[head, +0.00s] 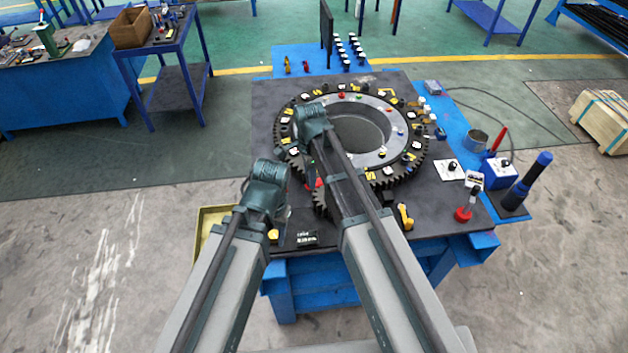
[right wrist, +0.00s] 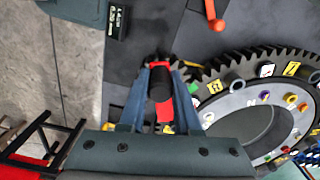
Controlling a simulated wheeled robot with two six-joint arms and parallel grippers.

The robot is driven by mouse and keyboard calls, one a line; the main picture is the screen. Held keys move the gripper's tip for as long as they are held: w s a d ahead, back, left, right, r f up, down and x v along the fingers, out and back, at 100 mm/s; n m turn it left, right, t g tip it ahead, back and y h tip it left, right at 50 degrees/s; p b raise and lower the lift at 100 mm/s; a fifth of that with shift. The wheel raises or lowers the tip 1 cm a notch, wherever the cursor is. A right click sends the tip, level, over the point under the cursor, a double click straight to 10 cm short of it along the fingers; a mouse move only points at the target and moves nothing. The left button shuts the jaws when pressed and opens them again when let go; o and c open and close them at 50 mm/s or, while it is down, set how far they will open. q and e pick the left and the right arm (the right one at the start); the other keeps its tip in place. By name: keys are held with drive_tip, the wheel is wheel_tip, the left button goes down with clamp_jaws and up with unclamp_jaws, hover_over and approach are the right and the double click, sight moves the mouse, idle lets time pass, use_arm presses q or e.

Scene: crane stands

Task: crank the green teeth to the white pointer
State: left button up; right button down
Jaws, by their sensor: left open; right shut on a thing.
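The large dark toothed ring (head: 421,160) lies flat on the bench, with yellow and white tags around it; it fills the right of the right wrist view (right wrist: 222,97). A small green patch (right wrist: 192,88) shows at its edge there. I cannot single out the white pointer. My right gripper (right wrist: 160,82) is shut on the black crank handle (right wrist: 160,90), which has a red collar (right wrist: 153,65). In the head view my right arm mostly hides the handle. A small pinion (head: 320,203) shows below it. My left gripper (head: 276,222) is open and empty, left of the pinion.
A yellow tray (head: 207,222) is at the left.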

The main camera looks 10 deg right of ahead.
drive_tip(key=shift+w+a, duration=0.2)
drive_tip(key=shift+w, duration=0.4)
drive_tip(key=c, duration=0.6)
unclamp_jaws()
drive_tip(key=shift+r, duration=0.15)
drive_tip(key=shift+r+p, duration=0.55)
drive_tip(key=shift+p, duration=0.2)
wheel_tip(320, 180, up, 12)
drive_tip(key=p, duration=1.2)
drive_tip(key=shift+r, duration=0.25)
